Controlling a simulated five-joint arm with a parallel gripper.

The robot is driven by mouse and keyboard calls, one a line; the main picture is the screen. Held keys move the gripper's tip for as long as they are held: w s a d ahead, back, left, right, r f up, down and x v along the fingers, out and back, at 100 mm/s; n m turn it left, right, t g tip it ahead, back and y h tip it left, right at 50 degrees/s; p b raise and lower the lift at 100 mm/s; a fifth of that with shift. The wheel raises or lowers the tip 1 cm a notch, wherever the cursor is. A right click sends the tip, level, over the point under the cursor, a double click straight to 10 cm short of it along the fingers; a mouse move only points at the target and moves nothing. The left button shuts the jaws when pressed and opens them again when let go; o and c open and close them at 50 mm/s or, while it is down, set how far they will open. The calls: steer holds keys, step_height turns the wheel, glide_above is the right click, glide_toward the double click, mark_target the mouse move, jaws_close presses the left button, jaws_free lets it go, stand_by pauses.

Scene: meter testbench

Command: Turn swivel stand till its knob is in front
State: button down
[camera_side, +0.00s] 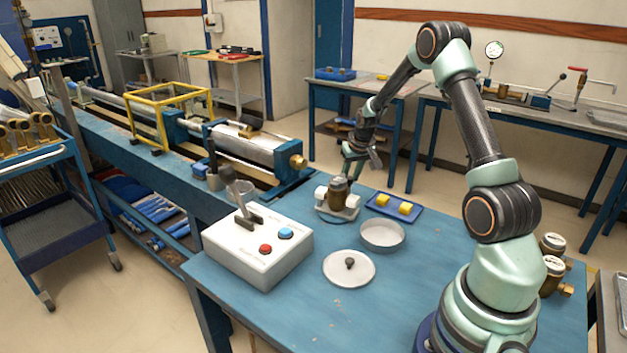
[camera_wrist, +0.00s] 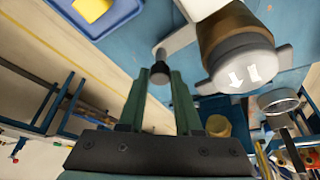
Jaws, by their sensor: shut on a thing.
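The swivel stand (camera_side: 347,213) is a pale grey base on the blue bench, with a brass meter (camera_side: 338,191) upright on it. In the wrist view the meter (camera_wrist: 238,50) shows a grey face with white marks, right of my fingers. The stand's grey arm (camera_wrist: 181,38) reaches toward a dark knob (camera_wrist: 160,73). My gripper (camera_wrist: 160,78) is shut on this knob, one green finger on each side. In the side view my gripper (camera_side: 352,166) is low behind the meter, and the knob is hidden there.
A blue tray (camera_side: 374,209) with yellow blocks lies right of the stand. A shallow round dish (camera_side: 382,236) and a white disc with a dark knob (camera_side: 348,268) lie in front. A white control box (camera_side: 257,249) stands front left. The bench's front middle is clear.

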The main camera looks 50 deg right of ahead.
steer(key=shift+s+m, duration=0.7)
steer(key=shift+m, duration=0.2)
steer(key=shift+a, duration=0.1)
steer(key=c, duration=0.9)
jaws_free()
steer(key=shift+r, duration=0.1)
steer(key=v, duration=1.2)
